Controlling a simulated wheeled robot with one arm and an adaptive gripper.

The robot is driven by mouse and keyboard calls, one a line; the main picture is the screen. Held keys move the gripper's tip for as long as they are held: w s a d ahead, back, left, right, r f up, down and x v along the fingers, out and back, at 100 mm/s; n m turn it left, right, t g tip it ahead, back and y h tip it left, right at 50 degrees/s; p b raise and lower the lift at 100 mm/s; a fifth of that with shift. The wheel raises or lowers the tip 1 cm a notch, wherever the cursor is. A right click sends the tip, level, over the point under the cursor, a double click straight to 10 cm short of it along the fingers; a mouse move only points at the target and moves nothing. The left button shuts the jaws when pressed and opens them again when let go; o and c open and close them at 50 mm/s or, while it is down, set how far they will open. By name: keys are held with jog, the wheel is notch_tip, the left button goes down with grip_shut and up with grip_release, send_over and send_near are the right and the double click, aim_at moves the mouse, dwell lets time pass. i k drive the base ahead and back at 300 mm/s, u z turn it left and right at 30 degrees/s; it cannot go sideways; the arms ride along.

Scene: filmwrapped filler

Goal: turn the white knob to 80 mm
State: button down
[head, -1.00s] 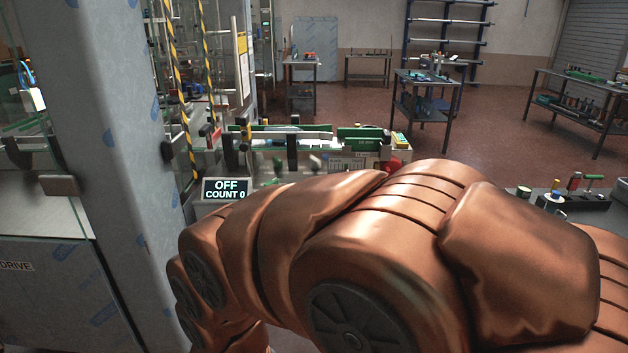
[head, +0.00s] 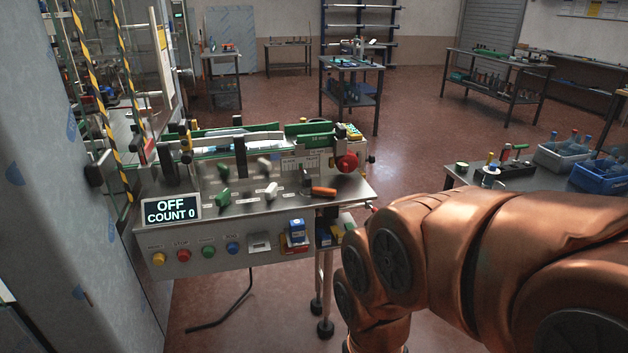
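A white knob (head: 271,190) sits on the sloped top of the grey metal machine panel (head: 210,262) in the head view. It is small and I cannot read any scale or value beside it. Green knobs (head: 224,196) are near it on the left and behind, and an orange handle (head: 323,191) is to its right. A display (head: 171,210) at the panel's left reads OFF and COUNT 0. My copper arm fills the lower right, clear of the knob in the picture. My gripper is not in view.
A red handwheel (head: 347,163) stands at the machine's right end. Coloured buttons (head: 183,255) line its front. A bench (head: 462,180) with tools and bins is at right. Red floor is open behind the machine.

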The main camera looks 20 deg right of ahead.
aim_at(270, 194)
jog(key=u, duration=0.25)
jog(key=i, duration=1.1)
jog(key=z, duration=0.5)
